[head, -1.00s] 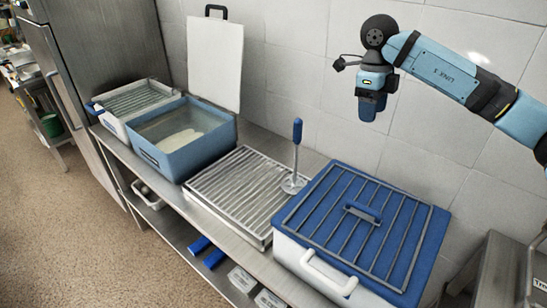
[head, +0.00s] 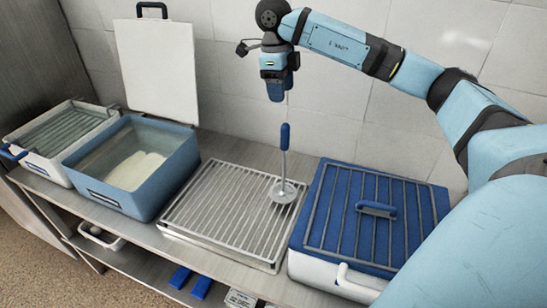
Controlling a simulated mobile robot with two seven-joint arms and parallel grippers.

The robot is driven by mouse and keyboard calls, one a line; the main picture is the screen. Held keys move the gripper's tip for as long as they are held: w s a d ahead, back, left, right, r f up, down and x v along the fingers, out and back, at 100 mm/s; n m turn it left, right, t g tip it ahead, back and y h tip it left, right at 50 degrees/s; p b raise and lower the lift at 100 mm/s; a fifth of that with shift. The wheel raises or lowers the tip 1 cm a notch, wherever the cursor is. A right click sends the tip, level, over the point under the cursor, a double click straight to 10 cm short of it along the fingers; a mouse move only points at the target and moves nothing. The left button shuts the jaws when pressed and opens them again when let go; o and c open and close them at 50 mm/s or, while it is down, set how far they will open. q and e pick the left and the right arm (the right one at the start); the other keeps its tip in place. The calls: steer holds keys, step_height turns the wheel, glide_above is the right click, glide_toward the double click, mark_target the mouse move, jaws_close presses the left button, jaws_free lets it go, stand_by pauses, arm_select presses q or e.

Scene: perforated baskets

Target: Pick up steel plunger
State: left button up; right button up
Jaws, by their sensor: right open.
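The steel plunger (head: 284,165) stands upright on the metal grate, with a blue handle at the top, a thin steel shaft and a round perforated disc at the bottom. My right gripper (head: 278,92) points down above the plunger's handle, slightly left of it in the picture. It is open and apart from the plunger, with nothing in it. My left gripper is not in view.
The plunger stands on a slatted steel grate (head: 215,205) on the bench. A blue-lidded white box (head: 425,215) is at right. A blue open basin (head: 75,170) and a white tray (head: 20,160) are at left. A white board (head: 155,70) leans on the tiled wall.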

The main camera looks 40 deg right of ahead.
mark_target(285, 124)
steer(key=f, duration=0.4)
steer(key=s+f+p, duration=0.1)
steer(key=f, duration=0.2)
steer(key=shift+s+d, duration=0.1)
steer(key=shift+d, duration=0.25)
steer(key=shift+f, duration=0.4)
steer(key=shift+f+p, duration=0.55)
steer(key=shift+f, duration=0.05)
steer(key=f, duration=0.1)
steer(key=f+p, duration=0.1)
steer(key=f, duration=0.1)
steer(key=shift+s+f, duration=0.2)
steer(key=shift+f, duration=0.35)
steer(key=c, duration=1)
steer(key=shift+r, duration=0.1)
